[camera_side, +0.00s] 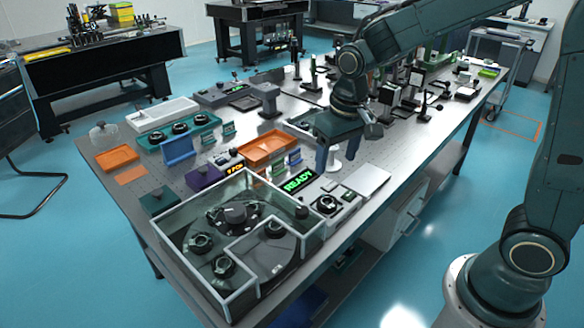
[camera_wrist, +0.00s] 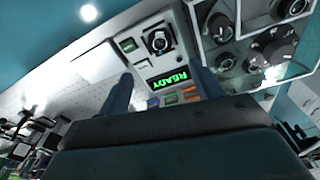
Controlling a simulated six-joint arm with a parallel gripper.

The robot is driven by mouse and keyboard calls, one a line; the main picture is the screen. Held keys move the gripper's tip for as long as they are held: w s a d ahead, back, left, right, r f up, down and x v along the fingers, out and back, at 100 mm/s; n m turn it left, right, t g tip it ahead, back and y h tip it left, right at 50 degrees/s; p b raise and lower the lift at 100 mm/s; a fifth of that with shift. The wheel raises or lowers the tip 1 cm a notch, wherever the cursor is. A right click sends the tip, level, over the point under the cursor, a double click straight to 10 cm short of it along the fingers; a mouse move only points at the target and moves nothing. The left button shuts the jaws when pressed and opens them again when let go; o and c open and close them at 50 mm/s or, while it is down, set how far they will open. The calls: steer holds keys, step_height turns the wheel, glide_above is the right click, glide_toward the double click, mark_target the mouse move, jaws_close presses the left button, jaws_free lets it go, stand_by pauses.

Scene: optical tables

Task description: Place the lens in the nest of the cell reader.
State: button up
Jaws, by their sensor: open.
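The cell reader (camera_side: 345,213) is a light grey unit near the front table edge, beside a display (camera_side: 298,181) reading READY in green. A dark round piece (camera_side: 326,204) sits at its nest; it also shows in the wrist view (camera_wrist: 158,40). I cannot tell whether it is a lens or the bare nest. Several black ring-mounted pieces that look like lenses stand in a teal tray (camera_side: 153,144) and in a glass-walled enclosure (camera_side: 237,288). My gripper (camera_side: 335,164) is open with its blue fingers pointing down, above the table behind the reader. Between its fingers (camera_wrist: 162,85) nothing is held.
The enclosure's raised walls stand left of the reader. A flat pale plate (camera_side: 368,181) lies right of it. Orange trays (camera_side: 266,148), small coloured blocks and a purple box (camera_side: 204,177) crowd the middle. Optics posts fill the far right; the table's front right strip is clear.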

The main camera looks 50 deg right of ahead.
steer(key=shift+r, duration=0.1)
steer(key=s+r+n+t, duration=0.1)
steer(key=s+r, duration=0.3)
steer(key=s, duration=0.5)
steer(key=s+d+r+n+t, duration=0.1)
steer(key=s+r+t, duration=0.2)
steer(key=s, duration=0.6)
steer(key=shift+r, duration=1.25)
